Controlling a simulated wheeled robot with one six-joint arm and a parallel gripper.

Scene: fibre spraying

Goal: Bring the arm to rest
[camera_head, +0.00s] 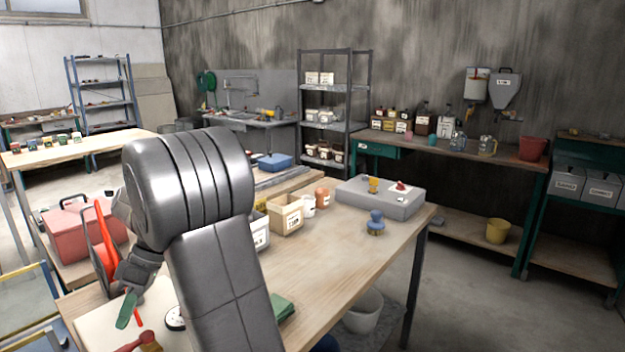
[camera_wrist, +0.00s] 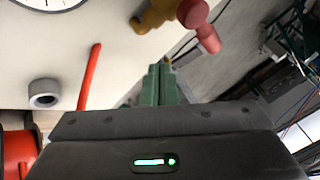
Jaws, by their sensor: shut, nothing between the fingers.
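My grey arm fills the left-centre of the head view and bends down towards the front left of the wooden workbench (camera_head: 345,250). My gripper (camera_head: 126,312) is over the pale board (camera_head: 95,328) at the bench's near left end. In the wrist view the two green fingers of my gripper (camera_wrist: 162,72) are together, with nothing between them. A red rod (camera_wrist: 90,75) and a grey ring (camera_wrist: 44,93) lie to the left of the fingers. A red and yellow object (camera_wrist: 180,15) is beyond the fingertips, apart from them.
A white dial (camera_head: 175,318) and a dark red object (camera_head: 140,342) are near the gripper. A red box (camera_head: 80,232) stands to the left. Bins (camera_head: 285,215), a grey block (camera_head: 380,197) and a blue knob (camera_head: 375,222) stand farther along the bench. The bench's right front is clear.

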